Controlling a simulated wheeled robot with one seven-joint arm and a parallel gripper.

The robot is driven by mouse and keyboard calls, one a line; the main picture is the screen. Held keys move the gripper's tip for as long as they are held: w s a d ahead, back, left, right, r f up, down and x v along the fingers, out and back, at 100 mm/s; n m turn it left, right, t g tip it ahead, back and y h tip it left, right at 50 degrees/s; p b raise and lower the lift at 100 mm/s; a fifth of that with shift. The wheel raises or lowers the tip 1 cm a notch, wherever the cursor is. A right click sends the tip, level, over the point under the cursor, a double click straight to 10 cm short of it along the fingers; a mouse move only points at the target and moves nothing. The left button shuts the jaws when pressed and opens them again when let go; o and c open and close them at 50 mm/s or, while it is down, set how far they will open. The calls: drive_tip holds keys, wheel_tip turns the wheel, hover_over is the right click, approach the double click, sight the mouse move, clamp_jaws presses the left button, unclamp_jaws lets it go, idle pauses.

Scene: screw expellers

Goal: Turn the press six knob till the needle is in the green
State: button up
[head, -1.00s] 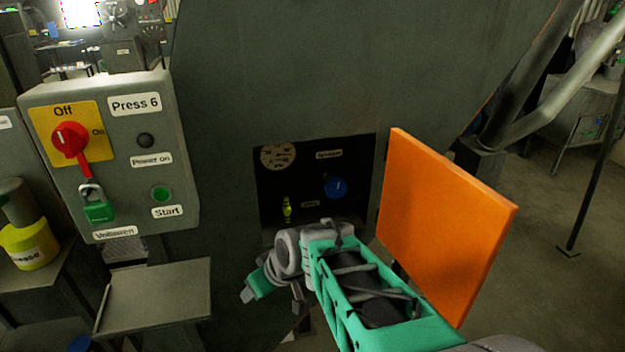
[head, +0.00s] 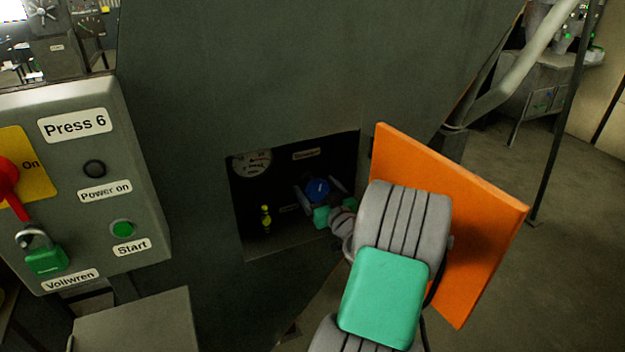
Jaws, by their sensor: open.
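The blue knob (head: 318,188) sits on the back panel of a dark recess in the press. The round white gauge (head: 252,163) is at the recess's upper left; its needle and any green zone are too small to read. My gripper (head: 322,192) is inside the recess with its jaws open, one finger on either side of the blue knob. Whether the fingers touch the knob cannot be told. My wrist and arm come in from the lower right and hide the recess's lower right corner.
An orange door (head: 450,225) stands open right of the recess, close beside my arm. A yellow-green fitting (head: 266,219) is low in the recess. A grey Press 6 control box (head: 92,185) with a red switch and green padlock (head: 45,260) is at left. Open floor lies at right.

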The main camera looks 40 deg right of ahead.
drive_tip(key=shift+x, duration=1.25)
drive_tip(key=c, duration=1.4)
drive_tip(key=shift+m, duration=0.4)
drive_tip(key=m+b, duration=0.1)
drive_tip(key=m, duration=0.2)
drive_tip(key=shift+d+f+b, duration=0.1)
drive_tip(key=shift+b, duration=0.25)
drive_tip(key=shift+s+d+m+b, duration=0.1)
drive_tip(key=shift+m+b, duration=0.2)
drive_tip(key=shift+m, duration=2.2)
